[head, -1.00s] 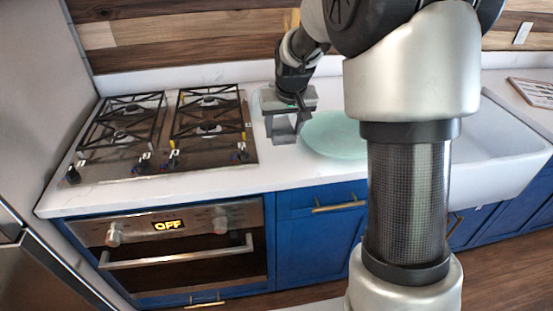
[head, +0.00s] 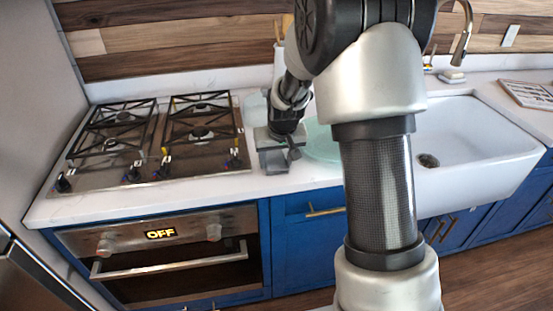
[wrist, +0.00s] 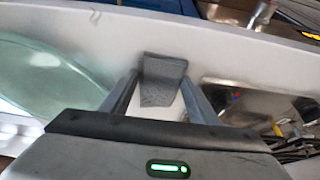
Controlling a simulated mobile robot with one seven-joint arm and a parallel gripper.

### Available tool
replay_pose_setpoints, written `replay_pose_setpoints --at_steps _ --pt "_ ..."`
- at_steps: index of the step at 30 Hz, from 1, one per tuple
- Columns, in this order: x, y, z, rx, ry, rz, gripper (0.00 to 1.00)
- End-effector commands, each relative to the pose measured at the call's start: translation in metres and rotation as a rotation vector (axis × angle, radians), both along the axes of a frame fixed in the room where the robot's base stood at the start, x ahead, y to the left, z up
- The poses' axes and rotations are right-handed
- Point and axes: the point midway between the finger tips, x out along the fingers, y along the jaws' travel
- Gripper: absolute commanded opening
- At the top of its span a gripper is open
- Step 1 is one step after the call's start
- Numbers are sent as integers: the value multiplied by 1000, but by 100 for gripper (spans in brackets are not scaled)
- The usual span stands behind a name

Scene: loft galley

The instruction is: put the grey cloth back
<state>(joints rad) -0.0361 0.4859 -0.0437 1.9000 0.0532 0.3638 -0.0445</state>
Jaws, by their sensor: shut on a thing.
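The grey cloth (head: 273,162) is held in my gripper (head: 278,146) over the white counter, between the stove and the pale green glass dish. In the wrist view the cloth (wrist: 163,78) is a small folded grey piece between and beyond the two fingers of my gripper (wrist: 160,92). The fingers stand apart with the cloth between them. The cloth is near the counter's front edge; I cannot tell whether it touches the counter.
The green glass dish (head: 322,143) stands just right of my gripper and also shows in the wrist view (wrist: 50,75). The gas stove (head: 150,170) is to the left. The white sink (head: 480,130) lies to the right. A narrow strip of counter (head: 225,193) is bare in front.

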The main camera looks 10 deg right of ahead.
Motion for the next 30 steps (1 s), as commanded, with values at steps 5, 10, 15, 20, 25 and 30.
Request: replay_pose_setpoints --at_steps 5,10,15,20,25,30 --pt "0 0 -2 0 0 0 73" --pt "0 0 -2 0 0 0 73" --pt "0 0 3 0 0 0 73" --pt "-7 0 21 0 -3 0 73" --pt "-21 0 56 0 -4 0 73" --pt "-34 0 88 0 -4 0 73"
